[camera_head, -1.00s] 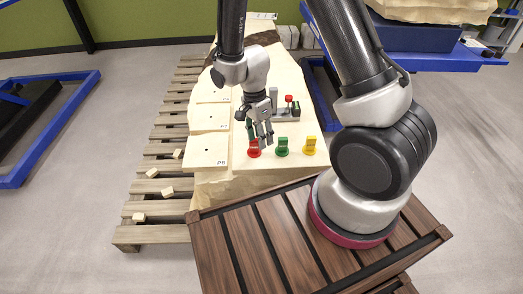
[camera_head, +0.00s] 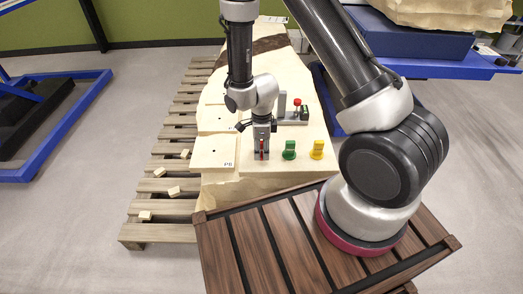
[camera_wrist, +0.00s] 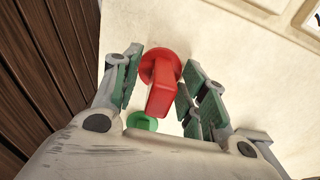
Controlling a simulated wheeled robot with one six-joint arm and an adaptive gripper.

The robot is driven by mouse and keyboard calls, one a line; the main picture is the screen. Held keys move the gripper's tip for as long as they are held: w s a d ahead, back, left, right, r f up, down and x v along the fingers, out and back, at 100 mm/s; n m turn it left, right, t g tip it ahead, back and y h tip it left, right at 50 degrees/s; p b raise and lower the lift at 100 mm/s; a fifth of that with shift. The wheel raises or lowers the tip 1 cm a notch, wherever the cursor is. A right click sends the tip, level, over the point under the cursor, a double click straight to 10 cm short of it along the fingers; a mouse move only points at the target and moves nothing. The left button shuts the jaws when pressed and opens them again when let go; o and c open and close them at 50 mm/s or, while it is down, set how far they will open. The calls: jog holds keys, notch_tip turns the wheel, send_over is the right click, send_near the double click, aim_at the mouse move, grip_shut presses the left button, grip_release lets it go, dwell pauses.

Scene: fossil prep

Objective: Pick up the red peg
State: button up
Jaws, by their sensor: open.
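The red peg (camera_wrist: 161,92) stands on the pale slab, with a round red base and an upright block-shaped grip. In the wrist view it lies between the two green-padded fingers of my gripper (camera_wrist: 163,88), with gaps on both sides. In the head view my gripper (camera_head: 262,143) points down over the red peg (camera_head: 262,154), hiding part of it. My gripper is open and holds nothing.
A green peg (camera_head: 289,150) and a yellow peg (camera_head: 317,150) stand in a row to the right of the red peg. Numbered pale tiles with holes, such as the front tile (camera_head: 212,152), lie left. A fixture with a red knob (camera_head: 297,101) stands behind.

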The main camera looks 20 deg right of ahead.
grip_shut()
jog(key=shift+r, duration=0.15)
